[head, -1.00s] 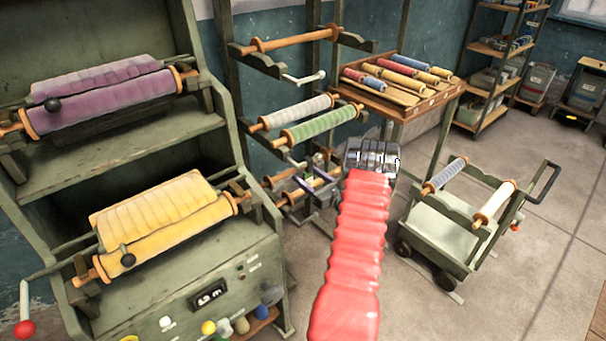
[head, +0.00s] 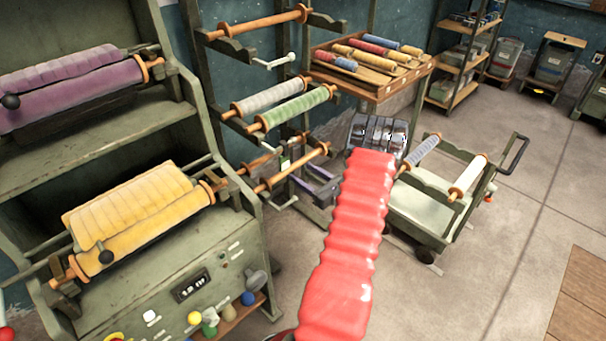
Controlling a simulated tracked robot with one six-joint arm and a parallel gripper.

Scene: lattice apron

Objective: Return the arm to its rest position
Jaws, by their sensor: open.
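My arm shows in the head view as a red ribbed sleeve (head: 350,235) rising from the bottom edge, stretched forward. My gripper (head: 378,132) is the silver metal part at its far end. It is open, and nothing shows in it. In the picture it lies between the roller rack and the trolley, below the tray of rolls. The sleeve hides part of the floor and the trolley's left side.
A green machine with a yellow roll (head: 140,225) and a purple roll (head: 85,85) stands at left. A rack holds a green roll (head: 297,108). A trolley (head: 430,205) stands right of my gripper. A tray (head: 375,93) holds several rolls. Floor (head: 480,275) at lower right is clear.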

